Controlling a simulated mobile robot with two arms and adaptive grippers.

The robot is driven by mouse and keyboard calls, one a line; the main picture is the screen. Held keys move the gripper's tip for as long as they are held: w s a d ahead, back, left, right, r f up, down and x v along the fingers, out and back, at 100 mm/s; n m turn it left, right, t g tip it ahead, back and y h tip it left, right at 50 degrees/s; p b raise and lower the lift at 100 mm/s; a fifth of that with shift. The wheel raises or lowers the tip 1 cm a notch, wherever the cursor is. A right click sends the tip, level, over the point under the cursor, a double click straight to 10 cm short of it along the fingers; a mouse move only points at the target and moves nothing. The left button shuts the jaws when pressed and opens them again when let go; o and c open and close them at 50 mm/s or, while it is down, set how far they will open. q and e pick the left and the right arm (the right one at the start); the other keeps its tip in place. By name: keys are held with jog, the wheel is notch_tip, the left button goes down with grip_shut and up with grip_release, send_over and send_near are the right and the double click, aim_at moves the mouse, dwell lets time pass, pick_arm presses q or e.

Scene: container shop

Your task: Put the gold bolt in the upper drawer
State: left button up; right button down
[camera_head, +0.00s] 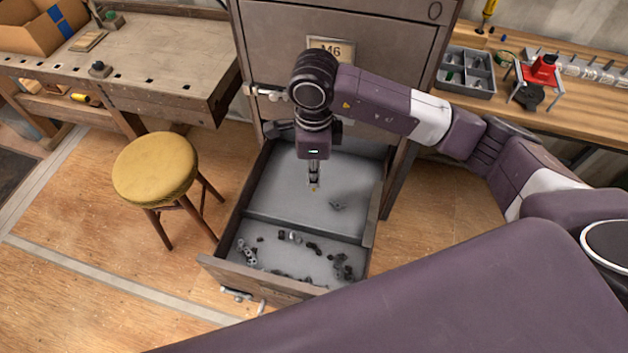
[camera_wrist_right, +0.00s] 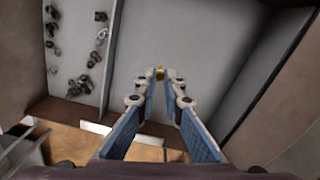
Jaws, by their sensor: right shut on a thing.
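My right gripper (camera_head: 314,186) points down over the open drawer (camera_head: 232,222), inside its outline as seen from the head. It is shut on a small gold bolt (camera_wrist_right: 160,72), which shows between the fingertips in the right wrist view. The gripper also shows in the right wrist view (camera_wrist_right: 161,80), above the emptier compartment's grey floor. The bolt is a tiny gold speck in the head view (camera_head: 315,190). I cannot tell its exact height above the drawer floor. My left gripper is not in view.
A divider splits the drawer; dark hardware (camera_head: 292,237) lies in the front compartment. The cabinet front above has an M6 label (camera_head: 331,50). A yellow stool (camera_head: 155,168) stands left of the drawer. Workbenches flank the cabinet; a grey divided tray (camera_head: 466,72) sits on the right one.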

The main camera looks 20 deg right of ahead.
aim_at(314, 191)
notch_tip(314, 191, down, 4)
jog(key=shift+f+p, duration=0.1)
jog(key=shift+p, duration=0.4)
jog(key=shift+f, duration=0.2)
jog(key=c, duration=2)
grip_release()
jog(key=shift+c, duration=0.2)
